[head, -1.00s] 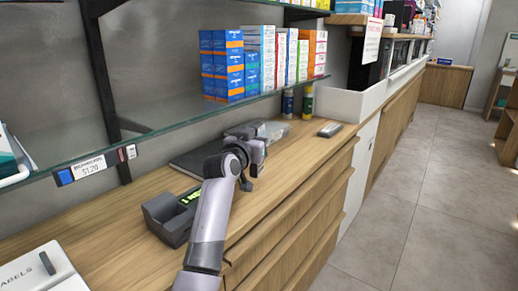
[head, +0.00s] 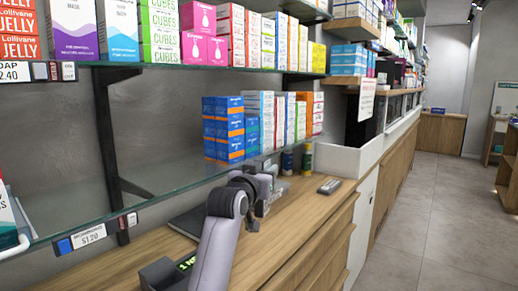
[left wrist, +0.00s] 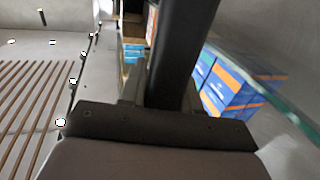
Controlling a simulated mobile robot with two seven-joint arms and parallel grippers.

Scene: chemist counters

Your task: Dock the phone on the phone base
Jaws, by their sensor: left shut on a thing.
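The phone base (head: 157,274) is a dark grey unit with a lit green display on the counter, at the bottom of the head view. My arm hides part of it. My left gripper (head: 268,192) is beyond the base, above the counter and close to the shelf edge. In the left wrist view the left gripper (left wrist: 160,92) is shut on a long dark thing, which looks like the phone (left wrist: 187,45). The phone is hard to make out in the head view. My right gripper is in neither view.
A glass shelf (head: 150,215) with blue and orange boxes (head: 223,130) hangs close above the counter (head: 115,268). A small grey handset-like thing (head: 329,186) lies farther along the counter, near two small bottles (head: 307,158). The floor (head: 430,220) on the right is clear.

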